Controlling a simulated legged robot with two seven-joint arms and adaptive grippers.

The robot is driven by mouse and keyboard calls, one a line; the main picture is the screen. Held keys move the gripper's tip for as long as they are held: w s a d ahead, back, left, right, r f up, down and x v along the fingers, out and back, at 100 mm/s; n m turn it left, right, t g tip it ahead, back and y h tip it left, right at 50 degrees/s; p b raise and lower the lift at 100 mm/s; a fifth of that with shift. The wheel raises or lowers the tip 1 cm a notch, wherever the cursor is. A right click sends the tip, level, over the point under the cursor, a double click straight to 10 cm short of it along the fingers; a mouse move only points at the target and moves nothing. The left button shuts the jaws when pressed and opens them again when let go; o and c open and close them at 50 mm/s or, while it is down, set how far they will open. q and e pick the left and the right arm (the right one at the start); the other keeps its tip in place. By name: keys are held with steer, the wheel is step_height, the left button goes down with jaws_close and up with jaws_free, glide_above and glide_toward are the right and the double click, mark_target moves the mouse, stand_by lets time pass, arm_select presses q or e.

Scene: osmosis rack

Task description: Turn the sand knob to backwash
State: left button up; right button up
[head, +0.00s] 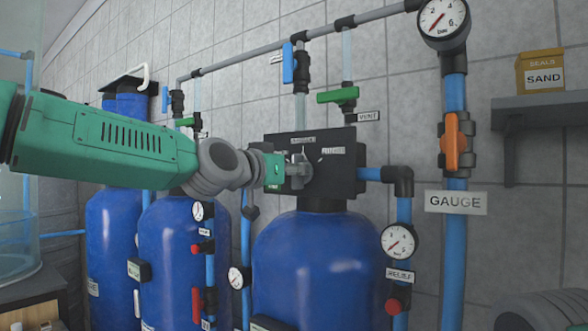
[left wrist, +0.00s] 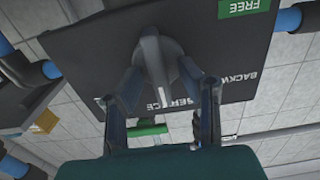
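The sand knob (left wrist: 158,62) is grey with a white pointer line and sits on a dark valve head plate (left wrist: 95,40). In the left wrist view its line points down toward the SERVICE label (left wrist: 172,103); the BACKWASH label (left wrist: 243,87) is to the right, partly cut by a finger. My left gripper (left wrist: 162,72) has its fingers spread on both sides of the knob; firm contact cannot be told. In the head view my left gripper (head: 299,172) is up against the black valve head (head: 347,174) on the large blue tank (head: 320,262), hiding most of the knob. My right gripper is not in view.
A green-handled VENT valve (head: 337,97) hangs above the valve head. A GAUGE pipe with an orange valve (head: 455,141) stands to the right. Pressure gauges (head: 398,242) and thin pipes are close to the tanks. A shelf (head: 540,108) holds a SAND seals box (head: 541,72).

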arm_select(q)
jaws_close()
steer(key=shift+n, duration=0.3)
steer(key=n, duration=0.5)
steer(key=shift+w+a+f+n, duration=0.1)
steer(key=shift+a+n, duration=0.1)
steer(key=shift+n, duration=0.1)
steer(key=n, duration=0.5)
steer(key=shift+a+f+n+b, duration=0.1)
steer(key=shift+f+n+b, duration=0.05)
steer(key=shift+n+b, duration=0.15)
jaws_free()
steer(key=shift+w, duration=0.1)
